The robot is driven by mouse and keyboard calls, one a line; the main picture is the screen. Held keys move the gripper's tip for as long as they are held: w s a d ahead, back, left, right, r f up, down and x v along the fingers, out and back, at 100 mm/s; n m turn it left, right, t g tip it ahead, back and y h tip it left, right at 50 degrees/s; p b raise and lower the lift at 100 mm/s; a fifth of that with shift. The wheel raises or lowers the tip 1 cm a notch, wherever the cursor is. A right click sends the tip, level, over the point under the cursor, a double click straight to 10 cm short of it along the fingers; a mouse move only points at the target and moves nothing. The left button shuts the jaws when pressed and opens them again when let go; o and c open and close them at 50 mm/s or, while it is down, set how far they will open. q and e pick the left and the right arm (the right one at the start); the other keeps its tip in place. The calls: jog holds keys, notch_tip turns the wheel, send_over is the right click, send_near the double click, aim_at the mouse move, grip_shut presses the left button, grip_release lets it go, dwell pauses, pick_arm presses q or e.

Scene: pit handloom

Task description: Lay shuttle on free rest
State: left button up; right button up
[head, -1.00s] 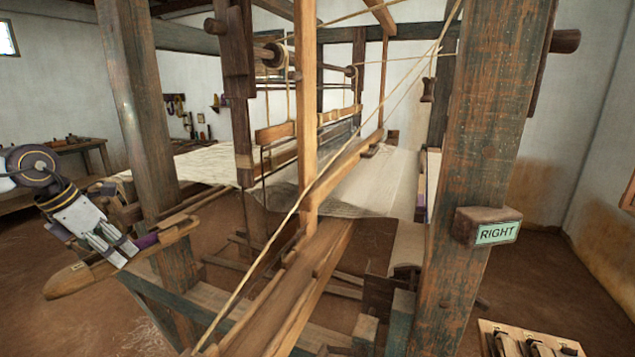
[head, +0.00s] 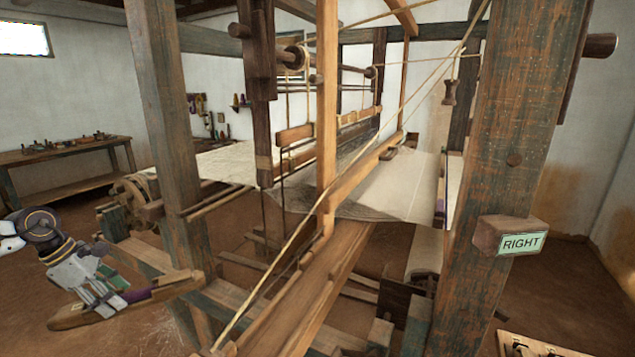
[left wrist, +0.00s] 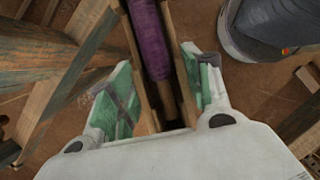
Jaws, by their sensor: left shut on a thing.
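The shuttle (head: 165,291) is a long wooden boat shape with pointed ends and a purple yarn bobbin in its hollow. My left gripper (head: 112,303) is shut on it near the middle, holding it up at the lower left, slightly tilted. In the left wrist view the shuttle (left wrist: 171,95) lies between the green finger pads of the left gripper (left wrist: 160,85), with the purple bobbin (left wrist: 150,40) showing. The far end of the shuttle appears in front of the left loom post. I cannot make out a free rest for certain. My right gripper is out of view.
The left loom post (head: 165,120) stands close to the shuttle's right end. The right post (head: 515,150) carries a block with a "RIGHT" sign (head: 521,244). A wooden board (head: 520,343) with dark items is cut off at lower right. A workbench (head: 70,153) stands at back left.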

pick_arm(q)
jog(key=d+f+m+g, duration=0.3)
jog(key=d+f+m, duration=0.65)
jog(key=f, duration=0.45)
jog(key=d+f+m+g+y+p, duration=0.1)
jog(key=d+f+m+g, duration=0.1)
jog(key=d+m, duration=0.5)
jog(key=d+f+m+g+y, duration=0.1)
jog(key=d+f+m+y, duration=0.1)
jog(key=d+m, duration=0.6)
jog(key=d, duration=0.5)
jog(key=shift+w+f+g+y+p, duration=0.2)
jog(key=shift+f+g+y+p, duration=0.1)
jog(key=shift+g+p, duration=0.1)
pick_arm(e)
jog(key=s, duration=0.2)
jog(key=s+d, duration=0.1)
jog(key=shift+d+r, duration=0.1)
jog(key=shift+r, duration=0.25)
pick_arm(q)
jog(key=shift+d+r, duration=0.1)
